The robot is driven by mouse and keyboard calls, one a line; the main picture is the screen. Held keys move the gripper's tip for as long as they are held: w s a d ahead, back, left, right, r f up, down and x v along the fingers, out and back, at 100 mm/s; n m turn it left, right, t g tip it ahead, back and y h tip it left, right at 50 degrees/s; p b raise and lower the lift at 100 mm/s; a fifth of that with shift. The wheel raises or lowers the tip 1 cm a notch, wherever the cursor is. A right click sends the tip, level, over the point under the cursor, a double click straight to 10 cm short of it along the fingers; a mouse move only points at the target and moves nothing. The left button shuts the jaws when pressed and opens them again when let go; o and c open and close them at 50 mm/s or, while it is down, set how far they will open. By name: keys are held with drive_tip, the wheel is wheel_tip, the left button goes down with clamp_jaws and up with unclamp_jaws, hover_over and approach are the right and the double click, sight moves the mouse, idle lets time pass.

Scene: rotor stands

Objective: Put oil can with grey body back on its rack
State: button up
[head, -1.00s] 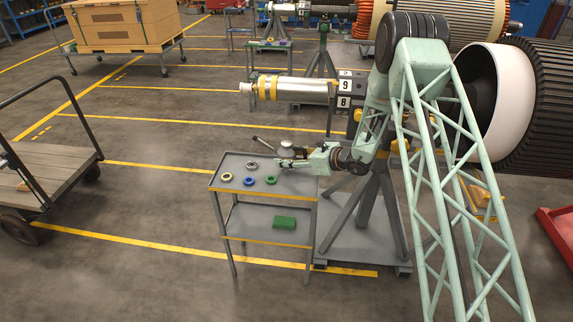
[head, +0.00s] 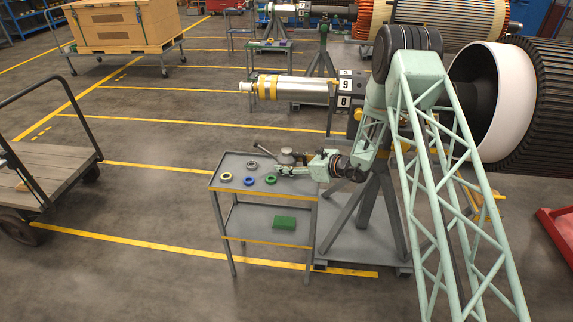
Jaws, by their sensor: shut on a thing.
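The oil can with the grey body (head: 287,153) is small in the head view, over the far right part of the grey cart's top shelf (head: 236,160). Its thin spout points left. My gripper (head: 281,170) is shut on the can at its near side, and the fingers hide part of it. I cannot tell whether the can's base touches anything. I cannot make out its rack; my gripper and wrist cover that part of the cart.
A grey ring (head: 252,165), a cream ring (head: 226,177), a blue ring (head: 249,181) and a green ring (head: 270,180) lie on the top shelf. A rotor shaft (head: 300,89) stands behind.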

drive_tip(key=o, duration=1.2)
drive_tip(key=shift+r, duration=0.15)
drive_tip(key=shift+p+v, duration=0.8)
drive_tip(key=shift+v, duration=5.2)
drive_tip(key=shift+r, duration=0.15)
